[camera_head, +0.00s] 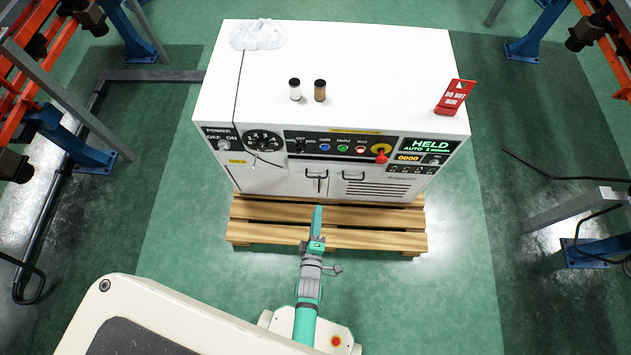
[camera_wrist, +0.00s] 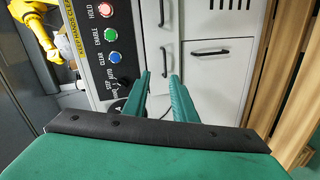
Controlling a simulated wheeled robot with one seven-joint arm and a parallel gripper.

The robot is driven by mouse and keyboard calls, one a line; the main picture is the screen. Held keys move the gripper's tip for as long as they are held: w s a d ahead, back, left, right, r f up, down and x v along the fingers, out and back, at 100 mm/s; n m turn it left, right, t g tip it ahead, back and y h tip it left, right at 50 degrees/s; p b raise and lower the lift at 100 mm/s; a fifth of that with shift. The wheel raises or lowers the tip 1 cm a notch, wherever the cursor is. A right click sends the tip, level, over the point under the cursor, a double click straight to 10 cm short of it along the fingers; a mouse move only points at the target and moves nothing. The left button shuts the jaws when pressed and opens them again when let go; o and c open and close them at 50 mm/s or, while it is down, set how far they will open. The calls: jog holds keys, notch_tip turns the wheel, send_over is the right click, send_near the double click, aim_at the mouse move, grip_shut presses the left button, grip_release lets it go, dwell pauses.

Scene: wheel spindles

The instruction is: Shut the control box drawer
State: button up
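The control box (camera_head: 330,80) is a white cabinet with a black control panel on its front. Two horizontal-handled drawer fronts sit side by side under the panel: a left drawer front (camera_head: 309,173) and a right one (camera_head: 362,175). Their handles (camera_wrist: 164,62) and (camera_wrist: 162,12) show in the wrist view, which is turned sideways. I cannot tell whether either drawer stands out from the box. My gripper (camera_head: 318,212) is low in front of the box. In the wrist view my gripper (camera_wrist: 161,76) has its two green fingers apart, with nothing between them.
A door handle (camera_wrist: 210,51) sits below the left drawer. The box stands on a wooden pallet (camera_head: 375,240). A red knob (camera_head: 381,157) juts from the panel. Two small bottles and a red sign (camera_head: 456,97) stand on top.

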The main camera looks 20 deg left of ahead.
jog(key=w+a+f+n, duration=0.1)
jog(key=w+a+f, duration=0.1)
jog(key=w, duration=0.5)
jog(key=w+a+f+n, duration=0.1)
jog(key=w+a+f, duration=0.1)
jog(key=w, duration=0.5)
jog(key=shift+w+a+f+n, duration=0.2)
jog(key=shift+a+f+n, duration=0.2)
jog(key=shift+a, duration=0.25)
jog(key=shift+c, duration=0.4)
grip_shut()
dwell(0.3)
